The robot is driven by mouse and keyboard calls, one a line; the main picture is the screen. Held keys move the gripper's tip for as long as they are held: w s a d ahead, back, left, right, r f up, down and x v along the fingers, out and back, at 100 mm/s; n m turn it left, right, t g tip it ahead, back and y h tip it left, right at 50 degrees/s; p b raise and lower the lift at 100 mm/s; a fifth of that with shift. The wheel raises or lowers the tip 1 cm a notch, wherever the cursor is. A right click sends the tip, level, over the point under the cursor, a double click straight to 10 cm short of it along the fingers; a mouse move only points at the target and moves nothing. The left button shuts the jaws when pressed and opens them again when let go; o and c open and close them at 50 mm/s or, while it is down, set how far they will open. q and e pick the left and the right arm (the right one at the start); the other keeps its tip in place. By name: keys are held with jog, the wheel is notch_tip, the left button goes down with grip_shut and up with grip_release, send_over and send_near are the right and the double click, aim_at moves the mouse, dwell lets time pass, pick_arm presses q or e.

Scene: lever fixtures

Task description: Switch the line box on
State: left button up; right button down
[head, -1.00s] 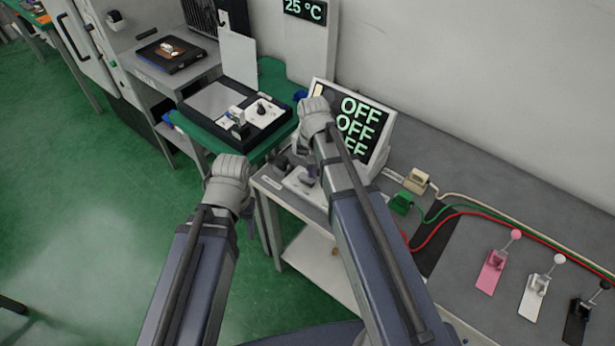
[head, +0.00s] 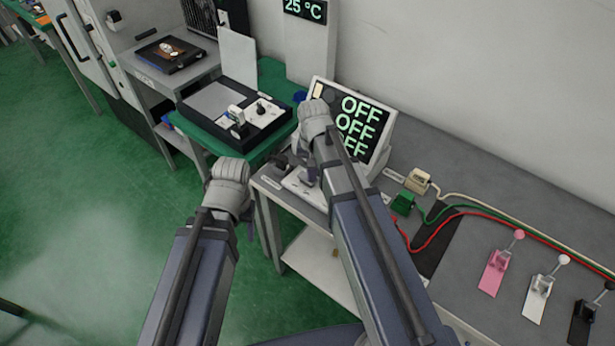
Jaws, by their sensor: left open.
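A sign (head: 352,125) in the head view reads OFF on several lines, its lower left hidden by my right arm. A black-framed panel (head: 262,140) on the green-topped table carries a white lever (head: 236,114) and a dark knob (head: 261,106). I cannot tell which fixture is the line box. My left gripper (head: 230,174) is open, in front of and below the panel in the picture, apart from the lever. My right gripper (head: 314,116) is in front of the sign's left edge. Its fingers are hidden, and a white base (head: 303,190) lies partly behind the arm.
Pink (head: 495,270), white (head: 538,295) and black (head: 583,320) lever fixtures stand on the grey bench at right. A 25 °C display (head: 305,10) is behind. Green floor is open at left.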

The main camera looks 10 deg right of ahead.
notch_tip(320, 180, up, 7)
jog(key=p, duration=0.7)
pick_arm(q)
notch_tip(320, 180, up, 7)
pick_arm(e)
jog(key=shift+f, duration=0.1)
pick_arm(q)
jog(key=shift+f, duration=0.1)
